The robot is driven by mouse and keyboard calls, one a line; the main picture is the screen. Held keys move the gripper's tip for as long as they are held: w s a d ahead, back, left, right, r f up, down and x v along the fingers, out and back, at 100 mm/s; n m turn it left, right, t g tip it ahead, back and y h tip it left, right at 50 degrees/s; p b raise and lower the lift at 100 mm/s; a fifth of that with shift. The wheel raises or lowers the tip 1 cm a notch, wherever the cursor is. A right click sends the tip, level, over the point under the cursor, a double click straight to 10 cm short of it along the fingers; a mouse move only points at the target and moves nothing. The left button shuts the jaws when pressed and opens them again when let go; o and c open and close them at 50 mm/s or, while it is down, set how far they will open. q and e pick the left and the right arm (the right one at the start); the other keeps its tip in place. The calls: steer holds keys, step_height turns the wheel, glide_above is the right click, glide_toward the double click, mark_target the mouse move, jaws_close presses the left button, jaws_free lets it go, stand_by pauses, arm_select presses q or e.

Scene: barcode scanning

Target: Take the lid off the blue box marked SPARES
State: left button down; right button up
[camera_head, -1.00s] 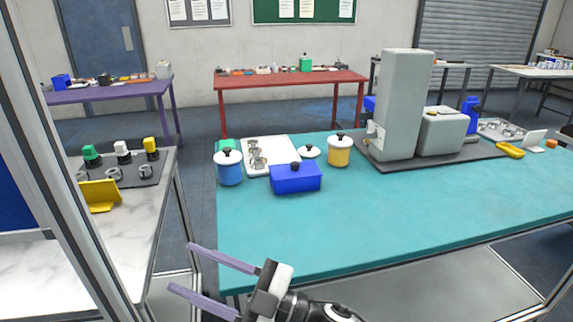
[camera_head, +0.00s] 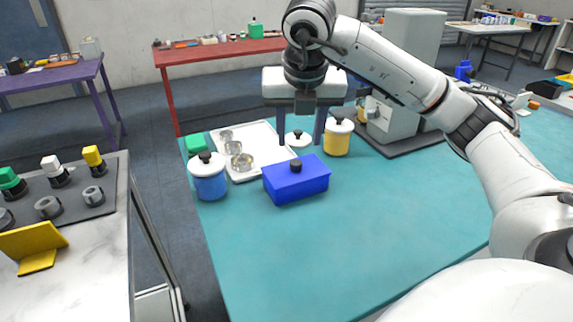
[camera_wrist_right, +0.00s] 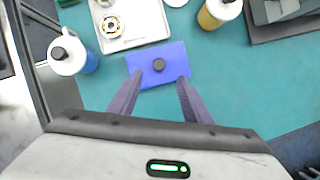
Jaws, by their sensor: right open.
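The blue box (camera_head: 297,187) stands on the teal table with its lid on, and a black knob (camera_head: 296,166) sits on top of the lid. No SPARES marking is readable. My right gripper (camera_head: 301,143) is open and empty, pointing down above the table near the box. In the right wrist view the box (camera_wrist_right: 172,55) lies just ahead of the fingertips (camera_wrist_right: 160,78), with the knob (camera_wrist_right: 159,65) roughly midway between them. The fingers appear apart from the box. My left gripper is not in view.
A blue pot (camera_head: 209,183) with a white lid stands left of the box, and a yellow pot (camera_head: 337,140) behind it at right. A white tray (camera_head: 262,142) holds metal parts. A white knobbed lid (camera_head: 298,139) lies behind the box. The table front is clear.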

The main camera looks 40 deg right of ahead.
mark_target(296, 162)
steer(key=x, duration=0.3)
steer(key=shift+d+f, duration=0.1)
steer(key=shift+f, duration=0.2)
steer(key=p+x, duration=0.1)
steer(key=x, duration=0.4)
steer(key=shift+w+f, duration=0.25)
steer(key=shift+f, duration=0.1)
steer(key=shift+c, duration=0.3)
jaws_close()
